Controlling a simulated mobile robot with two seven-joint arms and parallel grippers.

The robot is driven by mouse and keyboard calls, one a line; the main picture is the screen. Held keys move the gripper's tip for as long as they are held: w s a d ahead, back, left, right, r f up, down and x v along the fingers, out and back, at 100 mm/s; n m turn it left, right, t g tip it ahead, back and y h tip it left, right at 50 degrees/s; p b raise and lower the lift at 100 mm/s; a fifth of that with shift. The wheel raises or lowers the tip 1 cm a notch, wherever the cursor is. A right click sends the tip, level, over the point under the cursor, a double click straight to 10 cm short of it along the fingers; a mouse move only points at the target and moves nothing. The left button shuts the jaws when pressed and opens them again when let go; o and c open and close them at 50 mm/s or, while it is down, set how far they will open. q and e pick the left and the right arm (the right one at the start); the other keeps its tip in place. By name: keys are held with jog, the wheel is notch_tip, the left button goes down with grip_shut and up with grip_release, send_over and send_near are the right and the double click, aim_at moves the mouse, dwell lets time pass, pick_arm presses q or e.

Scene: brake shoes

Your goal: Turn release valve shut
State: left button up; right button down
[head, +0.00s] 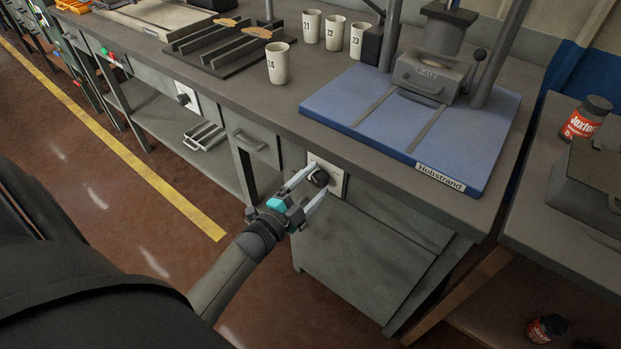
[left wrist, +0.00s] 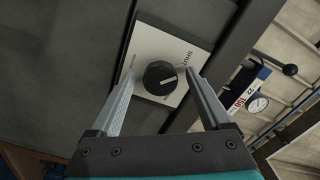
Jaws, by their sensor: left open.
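The release valve is a round black knob (head: 318,177) on a pale square plate (head: 338,183), set in the front of the workbench below the blue press base. In the left wrist view the knob (left wrist: 160,78) has a light pointer line, and the plate (left wrist: 150,48) carries printed lettering, part of which seems to read "SHUT". My left gripper (head: 306,184) is open, with one finger on either side of the knob. In the left wrist view its fingertips (left wrist: 160,74) flank the knob with gaps visible. My right gripper is not in view.
The blue press base (head: 460,150) labelled Hobstrand sits on the workbench (head: 250,100) above the valve. A second black knob on a plate (head: 185,98) is farther left. Numbered cups (head: 278,64) stand on the bench. Another table (head: 540,225) is at the right.

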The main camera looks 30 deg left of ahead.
pick_arm(q)
jog(key=shift+s, duration=0.6)
jog(key=s+a+p, duration=0.1)
jog(key=s+p, duration=0.1)
jog(key=s, duration=1.2)
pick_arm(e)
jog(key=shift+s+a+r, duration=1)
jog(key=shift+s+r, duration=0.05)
pick_arm(q)
jog(key=shift+a, duration=0.1)
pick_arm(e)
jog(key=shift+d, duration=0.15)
